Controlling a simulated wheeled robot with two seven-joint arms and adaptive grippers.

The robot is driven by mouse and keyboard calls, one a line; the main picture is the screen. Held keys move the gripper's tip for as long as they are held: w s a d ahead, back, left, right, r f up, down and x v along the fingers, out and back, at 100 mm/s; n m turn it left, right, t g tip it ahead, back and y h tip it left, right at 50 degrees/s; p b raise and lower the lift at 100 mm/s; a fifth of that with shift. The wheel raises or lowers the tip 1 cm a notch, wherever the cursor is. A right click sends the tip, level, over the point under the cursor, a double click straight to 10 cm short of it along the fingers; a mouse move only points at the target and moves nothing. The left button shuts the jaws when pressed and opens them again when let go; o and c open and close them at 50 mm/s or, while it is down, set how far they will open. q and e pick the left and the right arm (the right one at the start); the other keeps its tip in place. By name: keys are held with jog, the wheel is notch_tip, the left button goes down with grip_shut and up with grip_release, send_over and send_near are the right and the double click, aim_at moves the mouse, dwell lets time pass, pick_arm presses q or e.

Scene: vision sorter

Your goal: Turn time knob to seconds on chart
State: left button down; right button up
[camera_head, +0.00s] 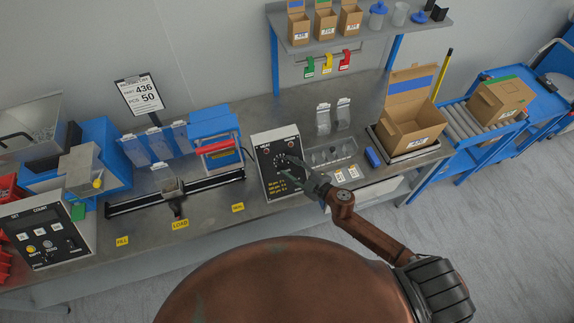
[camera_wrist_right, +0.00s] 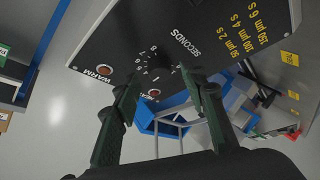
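The black-faced sealer box (camera_head: 267,148) stands on the bench in the head view. Its face carries a SECONDS dial with a dark time knob (camera_wrist_right: 160,63), which is hard to make out against the black panel. The yellow chart (camera_wrist_right: 243,30) on the same panel reads 50 µm 2 s, 100 µm 4 s, 150 µm 6 s. My right gripper (camera_wrist_right: 164,82) is open in front of the dial, its two dark green fingers apart on either side of the knob; contact cannot be told. In the head view the right gripper (camera_head: 297,174) partly covers the panel. My left gripper is not in view.
A blue device with a red bar (camera_head: 215,147) stands left of the box. A clear compartment tray (camera_head: 330,155) and an open carton (camera_head: 412,128) are to its right. A sign (camera_head: 140,95) reads part 436, pcs 50.

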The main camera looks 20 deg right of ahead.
jog(key=shift+x, duration=0.9)
jog(key=shift+c, duration=0.3)
grip_shut()
